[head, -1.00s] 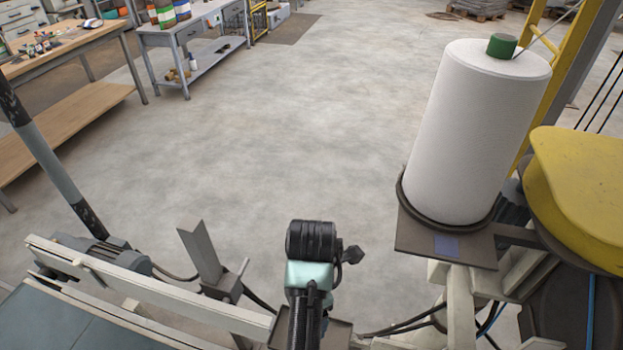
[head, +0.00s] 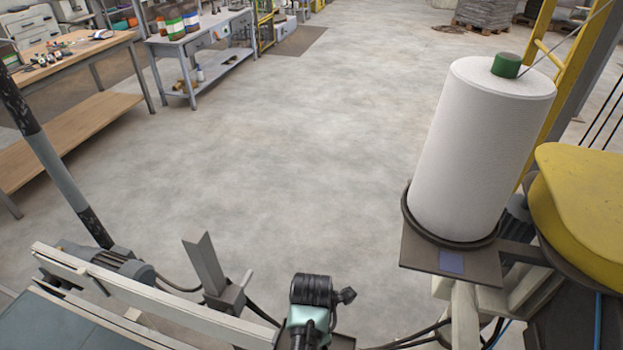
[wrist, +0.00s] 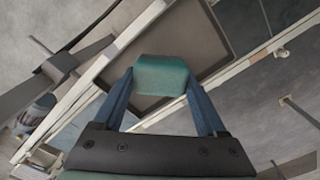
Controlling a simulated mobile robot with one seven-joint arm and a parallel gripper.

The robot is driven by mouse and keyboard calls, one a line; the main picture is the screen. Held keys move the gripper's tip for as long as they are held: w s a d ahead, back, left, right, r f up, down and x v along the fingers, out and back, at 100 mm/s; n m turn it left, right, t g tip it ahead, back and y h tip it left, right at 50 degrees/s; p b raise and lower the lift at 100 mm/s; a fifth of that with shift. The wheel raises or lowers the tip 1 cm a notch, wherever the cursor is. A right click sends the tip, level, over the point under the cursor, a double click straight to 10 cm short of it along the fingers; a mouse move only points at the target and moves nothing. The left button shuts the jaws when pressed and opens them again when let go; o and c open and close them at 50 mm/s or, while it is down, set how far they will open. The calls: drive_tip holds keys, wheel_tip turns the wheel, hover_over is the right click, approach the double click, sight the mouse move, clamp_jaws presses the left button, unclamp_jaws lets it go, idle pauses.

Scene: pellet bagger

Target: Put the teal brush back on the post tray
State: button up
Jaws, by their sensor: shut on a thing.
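In the wrist view my gripper (wrist: 160,84) is shut on the teal brush (wrist: 161,74), a small teal block between the blue fingers. Only its teal part shows; any bristles are hidden. The post tray (wrist: 203,38), flat and dark brown with a raised rim, lies beyond and beneath the brush. The brush overlaps the tray in this view; I cannot tell whether they touch. In the head view a corner of the tray (head: 343,342) shows at the bottom edge beside my arm, which hides the gripper and brush.
Pale machine rails (head: 110,290) run at the lower left, with a grey upright bracket (head: 205,265) near my arm. A large white thread cone (head: 480,150) stands on a brown plate at the right, beside a yellow housing (head: 585,205). Open floor lies beyond.

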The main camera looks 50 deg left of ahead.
drive_tip(key=shift+f, duration=0.15)
drive_tip(key=o, duration=1)
drive_tip(key=shift+o, duration=0.2)
wheel_tip(320, 180, up, 12)
drive_tip(key=shift+r+p, duration=0.25)
drive_tip(key=shift+p, duration=0.1)
drive_tip(key=shift+s+f, duration=0.1)
